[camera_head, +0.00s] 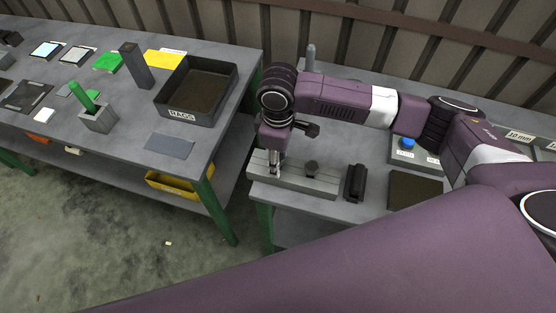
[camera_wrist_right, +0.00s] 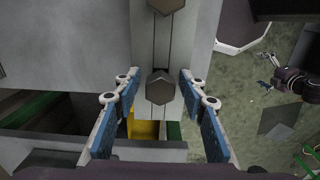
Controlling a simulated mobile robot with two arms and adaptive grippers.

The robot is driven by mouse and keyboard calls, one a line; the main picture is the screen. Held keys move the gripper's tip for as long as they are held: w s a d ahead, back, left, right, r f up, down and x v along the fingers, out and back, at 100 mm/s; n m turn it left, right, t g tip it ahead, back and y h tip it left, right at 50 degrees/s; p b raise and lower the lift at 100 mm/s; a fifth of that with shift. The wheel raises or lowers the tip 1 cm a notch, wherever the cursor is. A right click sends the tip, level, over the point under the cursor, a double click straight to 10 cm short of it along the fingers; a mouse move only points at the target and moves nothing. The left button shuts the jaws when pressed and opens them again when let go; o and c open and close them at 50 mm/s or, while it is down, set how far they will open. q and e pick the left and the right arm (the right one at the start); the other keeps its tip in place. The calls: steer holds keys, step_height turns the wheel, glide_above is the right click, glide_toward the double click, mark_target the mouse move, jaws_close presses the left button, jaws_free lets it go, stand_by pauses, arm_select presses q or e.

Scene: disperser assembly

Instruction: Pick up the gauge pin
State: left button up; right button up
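A pale grey slotted block (camera_head: 325,184) lies along the near left edge of the right table. My right gripper (camera_head: 274,165) points down over the block's left end. In the right wrist view my gripper (camera_wrist_right: 160,110) is open, with blue pads on both sides and a gap between them. A dark hexagonal head (camera_wrist_right: 160,88) shows between the fingers, not visibly touched; a second one (camera_wrist_right: 166,5) is at the top edge. I cannot tell for sure which is the gauge pin. My left gripper is not in view.
A black block (camera_head: 355,183) stands right of the slotted block, near a dark pad (camera_head: 414,191). A box with a blue button (camera_head: 408,143) is behind the pad. A rags tray (camera_head: 196,91) and a green cylinder (camera_head: 82,97) are on the left table. A gap separates the tables.

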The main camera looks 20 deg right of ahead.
steer(key=c, duration=0.8)
jaws_close()
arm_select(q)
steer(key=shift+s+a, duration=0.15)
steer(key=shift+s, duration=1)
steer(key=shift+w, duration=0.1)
